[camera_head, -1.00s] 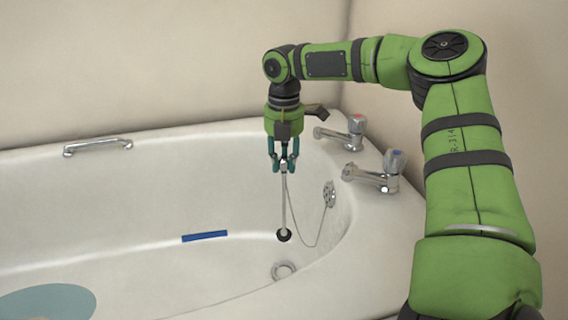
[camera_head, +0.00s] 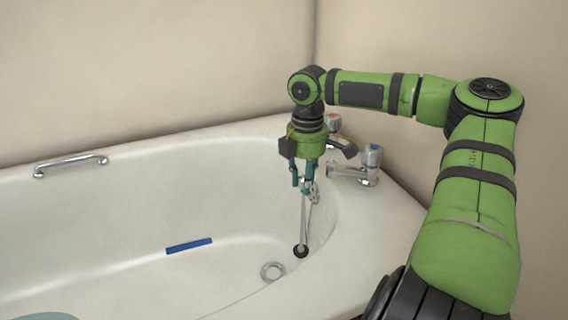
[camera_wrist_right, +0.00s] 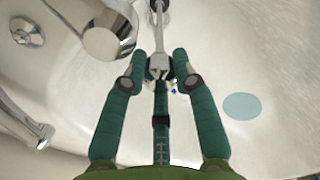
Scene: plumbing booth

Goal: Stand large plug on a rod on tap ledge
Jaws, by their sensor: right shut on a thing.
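The large plug (camera_head: 300,251) is black and hangs at the lower end of a thin metal rod (camera_head: 303,222). My right gripper (camera_head: 304,187) is shut on the upper part of the rod and holds it nearly upright over the tub's tap end. In the right wrist view the gripper (camera_wrist_right: 158,74) closes around the metal rod (camera_wrist_right: 159,40). The pale tap ledge (camera_head: 392,203) is the tub rim to the right of the gripper, apart from the plug. My left gripper is not in view.
The blue-topped tap (camera_head: 360,168) stands close right of the gripper; the red-topped tap (camera_head: 334,122) is partly hidden behind it. The drain (camera_head: 272,271) lies left of the plug. A blue strip (camera_head: 189,246) and a grab handle (camera_head: 70,165) are farther left.

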